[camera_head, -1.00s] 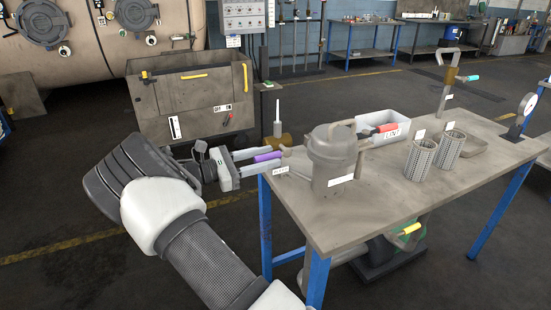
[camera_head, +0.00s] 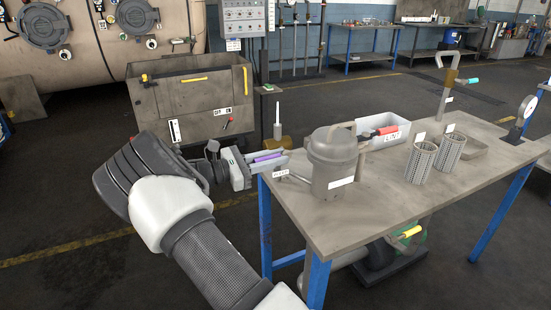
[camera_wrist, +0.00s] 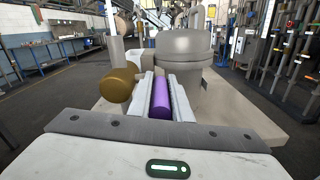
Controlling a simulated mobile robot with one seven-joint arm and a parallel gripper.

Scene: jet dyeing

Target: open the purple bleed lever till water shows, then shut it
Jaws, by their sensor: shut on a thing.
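The purple bleed lever (camera_head: 268,156) is at the left edge of the workbench, beside the grey lidded housing (camera_head: 332,160). My gripper (camera_head: 266,161) is shut on the lever, reaching in from the left. In the wrist view the purple lever (camera_wrist: 162,98) lies lengthwise between the two pale fingers, with the grey housing (camera_wrist: 184,62) just beyond. A small label (camera_head: 281,173) sits below the lever at the bench corner. The lever's pivot and outlet are largely hidden, and I see no water.
A brass-coloured cylinder (camera_wrist: 118,86) is close to the left of my fingers. On the bench (camera_head: 390,205) stand two perforated cylinders (camera_head: 421,162), a white bin (camera_head: 398,128) and a gauge (camera_head: 526,106). A grey cart (camera_head: 190,98) stands behind my gripper. The floor to the left is clear.

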